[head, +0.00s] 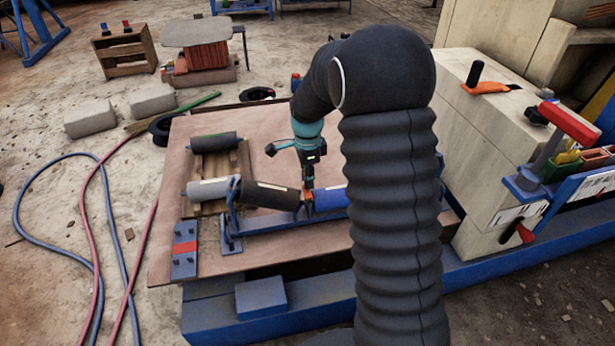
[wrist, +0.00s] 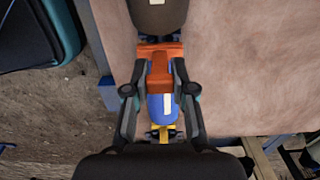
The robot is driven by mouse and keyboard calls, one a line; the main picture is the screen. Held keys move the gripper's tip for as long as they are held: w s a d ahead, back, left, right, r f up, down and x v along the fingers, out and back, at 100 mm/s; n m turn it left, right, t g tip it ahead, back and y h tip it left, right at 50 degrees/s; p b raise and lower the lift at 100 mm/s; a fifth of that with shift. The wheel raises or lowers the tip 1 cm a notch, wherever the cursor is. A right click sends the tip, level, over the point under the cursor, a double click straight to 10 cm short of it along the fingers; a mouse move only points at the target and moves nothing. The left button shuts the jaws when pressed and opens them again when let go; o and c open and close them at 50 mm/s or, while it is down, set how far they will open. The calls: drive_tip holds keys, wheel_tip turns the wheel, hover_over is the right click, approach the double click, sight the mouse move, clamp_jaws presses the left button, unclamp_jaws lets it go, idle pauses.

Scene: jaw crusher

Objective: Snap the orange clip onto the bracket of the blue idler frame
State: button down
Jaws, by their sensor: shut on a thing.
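My gripper (head: 308,186) points down over the blue idler frame (head: 285,231), near where its dark roller (head: 268,194) and blue roller (head: 331,199) meet. In the wrist view my gripper's fingers (wrist: 161,72) are shut on the orange clip (wrist: 160,84). A wider orange part lies just ahead of the fingertips, against the end of the dark roller (wrist: 158,15). The blue roller (wrist: 161,106) shows between the fingers. The bracket is mostly hidden by the clip and fingers. I cannot tell whether the clip touches it or is seated.
The frame stands on a brown board (head: 172,160). A loose dark roller (head: 214,142) and a grey roller (head: 208,189) lie on a wooden pallet at left. A pale machine block (head: 485,150) stands at right.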

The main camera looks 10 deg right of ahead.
drive_tip(key=shift+f+b, duration=0.55)
drive_tip(key=shift+f, duration=0.4)
drive_tip(key=c, duration=0.9)
unclamp_jaws()
drive_tip(key=shift+r, duration=0.1)
wheel_tip(320, 180, up, 12)
drive_tip(key=shift+f, duration=0.1)
